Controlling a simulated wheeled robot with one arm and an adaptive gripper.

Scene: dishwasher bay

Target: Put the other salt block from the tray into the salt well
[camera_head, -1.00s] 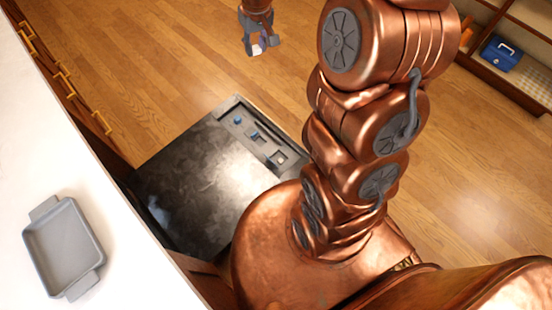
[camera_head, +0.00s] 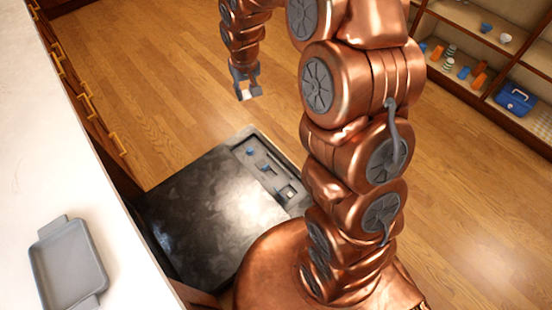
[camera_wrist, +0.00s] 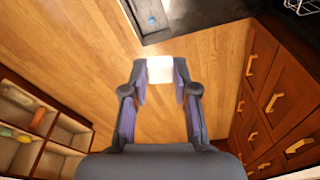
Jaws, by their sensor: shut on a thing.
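My gripper (camera_head: 245,90) is shut on a white salt block (camera_head: 246,95) and holds it above the wooden floor, beyond the far end of the open dishwasher door (camera_head: 200,215). In the wrist view, the salt block (camera_wrist: 160,69) sits between the two fingertips of my gripper (camera_wrist: 160,75). The salt well looks to be the square opening (camera_head: 287,193) in the door's grey strip, with something pale in it; its inside is too small to make out. The grey tray (camera_head: 70,265) on the white counter is empty. The block is well apart from the well.
Blue parts (camera_head: 264,167) sit along the door's strip. Drawers with brass handles (camera_head: 88,103) run under the counter at left. Shelves (camera_head: 480,45) with small items and a blue box (camera_head: 515,100) stand at upper right. The floor around my gripper is clear.

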